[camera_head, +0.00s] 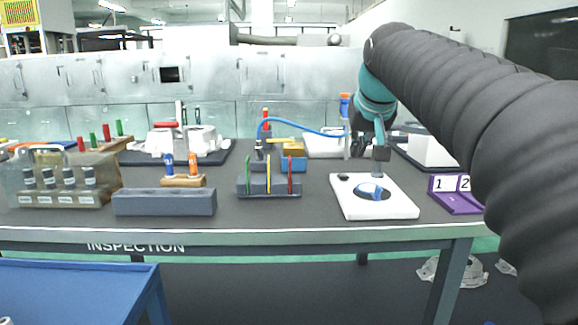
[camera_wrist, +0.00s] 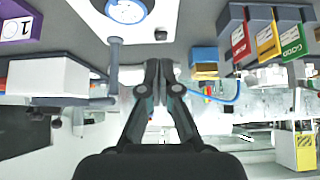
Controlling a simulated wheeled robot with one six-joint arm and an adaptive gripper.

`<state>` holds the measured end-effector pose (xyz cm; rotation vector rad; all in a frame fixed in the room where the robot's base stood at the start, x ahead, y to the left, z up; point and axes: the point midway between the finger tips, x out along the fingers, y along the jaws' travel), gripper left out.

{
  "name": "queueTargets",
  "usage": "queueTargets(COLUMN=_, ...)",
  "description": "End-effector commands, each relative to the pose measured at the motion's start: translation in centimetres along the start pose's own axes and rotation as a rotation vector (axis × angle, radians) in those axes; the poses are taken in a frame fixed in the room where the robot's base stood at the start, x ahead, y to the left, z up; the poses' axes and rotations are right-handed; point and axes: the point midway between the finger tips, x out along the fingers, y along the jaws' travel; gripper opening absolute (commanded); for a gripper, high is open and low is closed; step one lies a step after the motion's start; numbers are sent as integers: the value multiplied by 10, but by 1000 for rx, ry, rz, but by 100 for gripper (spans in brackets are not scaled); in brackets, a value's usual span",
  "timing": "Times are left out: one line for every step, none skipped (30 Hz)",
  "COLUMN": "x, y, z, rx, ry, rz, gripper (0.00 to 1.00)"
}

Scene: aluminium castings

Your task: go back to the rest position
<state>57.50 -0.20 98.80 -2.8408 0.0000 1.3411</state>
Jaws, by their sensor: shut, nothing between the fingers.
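My gripper (camera_wrist: 160,66) is shut and empty in the wrist view, its two fingertips together above the table. In the head view my arm, in a ribbed dark cover, reaches in from the right over the inspection table (camera_head: 300,230). Its gripper end is near the back right of the table, behind the white plate (camera_head: 400,206), and the fingers are hard to make out there. The white plate also shows at the top of the wrist view (camera_wrist: 168,14).
A purple stand (camera_head: 455,203) with numbers is at the right. A slotted block (camera_head: 268,187), a grey bar (camera_head: 165,203) and a clear case (camera_head: 62,192) stand to the left. A blue cable (camera_head: 290,123) arches behind. A blue table (camera_head: 75,285) is at the front left.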

Motion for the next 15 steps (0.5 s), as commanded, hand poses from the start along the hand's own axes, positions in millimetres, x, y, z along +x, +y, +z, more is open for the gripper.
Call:
queueTargets(x=-4, y=0, z=22, rx=0, ry=-11, rz=0, gripper=0)
queueTargets(x=-5, y=0, z=34, rx=0, ry=-19, rz=0, gripper=0)
queueTargets(x=-6, y=0, z=52, rx=0, ry=-29, rz=0, gripper=0)
queueTargets(x=-6, y=-1, z=65, rx=0, ry=-35, rz=0, gripper=0)
queueTargets(x=-6, y=-1, z=78, rx=0, ry=-42, rz=0, gripper=0)
queueTargets(x=-6, y=-1, z=96, rx=0, ry=-53, rz=0, gripper=0)
queueTargets(x=-6, y=-1, z=110, rx=0, ry=-59, rz=0, gripper=0)
queueTargets(x=-5, y=-1, z=124, rx=0, ry=-67, rz=0, gripper=0)
queueTargets(x=-4, y=-1, z=143, rx=0, ry=-77, rz=0, gripper=0)
queueTargets(x=-3, y=-1, z=158, rx=0, ry=-85, rz=0, gripper=0)
queueTargets(x=-2, y=-1, z=172, rx=0, ry=-92, rz=0, gripper=0)
queueTargets(x=0, y=-1, z=193, rx=0, ry=-103, rz=0, gripper=0)
queueTargets(x=1, y=-1, z=208, rx=0, ry=-109, rz=0, gripper=0)
queueTargets(x=3, y=-1, z=223, rx=0, ry=-116, rz=0, gripper=0)
queueTargets(x=6, y=-1, z=244, rx=0, ry=-127, rz=0, gripper=0)
